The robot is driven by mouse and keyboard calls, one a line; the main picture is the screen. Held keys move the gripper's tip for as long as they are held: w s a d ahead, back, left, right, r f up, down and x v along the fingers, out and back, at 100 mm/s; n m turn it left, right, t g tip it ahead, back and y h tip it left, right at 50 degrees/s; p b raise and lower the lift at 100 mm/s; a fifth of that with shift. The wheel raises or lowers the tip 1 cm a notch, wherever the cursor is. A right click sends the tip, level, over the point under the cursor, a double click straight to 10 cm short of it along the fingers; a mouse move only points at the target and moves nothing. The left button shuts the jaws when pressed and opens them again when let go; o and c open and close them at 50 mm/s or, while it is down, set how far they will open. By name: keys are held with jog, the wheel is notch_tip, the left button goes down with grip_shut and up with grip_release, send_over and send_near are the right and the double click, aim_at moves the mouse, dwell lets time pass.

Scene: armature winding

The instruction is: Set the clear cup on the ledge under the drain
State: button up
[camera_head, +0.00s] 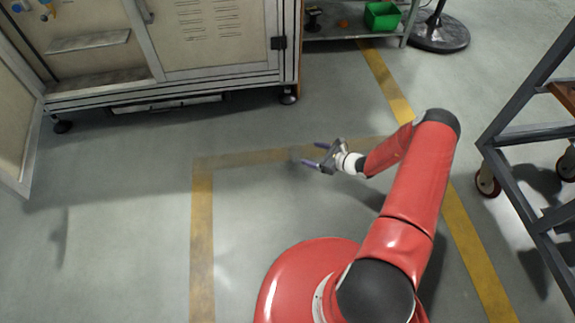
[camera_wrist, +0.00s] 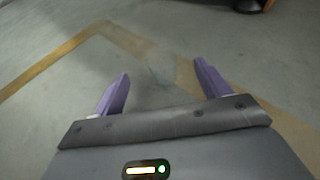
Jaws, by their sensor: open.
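My gripper (camera_head: 310,160) is open and empty above the grey floor, near the corner of the yellow floor line. The wrist view shows its two purple fingers (camera_wrist: 160,88) spread apart with only floor between them. A flat ledge (camera_head: 88,41) sits inside the open bay of the cabinet at the upper left, well away from my gripper. Small fittings (camera_head: 30,7), one blue and one yellowish, show above it at the picture's top edge; I cannot tell whether one is the drain. I cannot make out a clear cup in either view.
The beige cabinet (camera_head: 215,40) stands on feet and casters at the upper left. A shelf (camera_head: 335,31) with a green bin (camera_head: 382,16) is at the top. A dark wheeled frame (camera_head: 520,135) stands at the right. The floor between my base and the cabinet is clear.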

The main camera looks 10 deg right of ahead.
aim_at(290, 150)
jog(key=shift+s+f+m, duration=0.3)
jog(key=shift+f+m, duration=0.1)
jog(key=shift+f, duration=0.4)
jog(key=shift+a+f, duration=0.2)
jog(key=shift+f, duration=0.1)
jog(key=x, duration=0.2)
jog(key=b+x, duration=0.1)
jog(key=x, duration=0.4)
jog(key=shift+w+r+b, duration=0.25)
jog(key=shift+w+b, duration=0.05)
jog(key=shift+w, duration=0.1)
jog(key=c, duration=1.2)
jog(key=shift+o, duration=0.2)
jog(key=shift+r, duration=0.1)
